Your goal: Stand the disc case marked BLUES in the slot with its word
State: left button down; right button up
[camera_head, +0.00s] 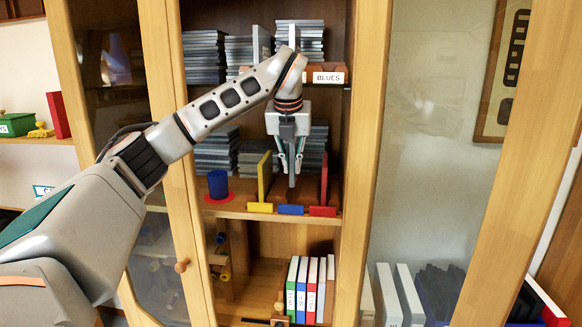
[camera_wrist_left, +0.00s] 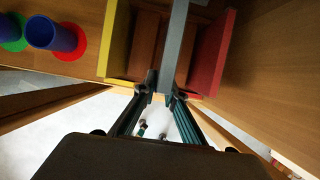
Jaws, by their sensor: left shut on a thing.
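My left gripper (camera_head: 291,170) hangs in front of the middle shelf, pointing down, shut on a thin grey case. The case (camera_wrist_left: 178,45) shows as a grey strip, edge-on, between the gripper's fingertips (camera_wrist_left: 163,88) in the left wrist view. No word on it can be read. It is between a yellow upright panel (camera_head: 264,178) and a red upright panel (camera_head: 324,182), above a blue block (camera_head: 291,210). A white label reading BLUES (camera_head: 328,77) is on an orange-brown holder (camera_head: 303,74) on the upper shelf. My right gripper is not in view.
Stacks of grey cases (camera_head: 204,57) fill the upper shelf, with more (camera_head: 216,153) behind on the middle shelf. A blue cup (camera_head: 218,184) stands on a red disc left of the yellow panel. Colourful binders (camera_head: 311,285) stand below. Cabinet posts (camera_head: 359,150) flank the opening.

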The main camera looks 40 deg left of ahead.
aim_at(292, 179)
pick_arm(q)
jog(key=shift+f+b, duration=0.7)
jog(key=shift+f, duration=0.9)
jog(key=shift+f+b, duration=0.35)
jog(key=shift+f, duration=0.8)
jog(key=c, duration=2)
grip_release()
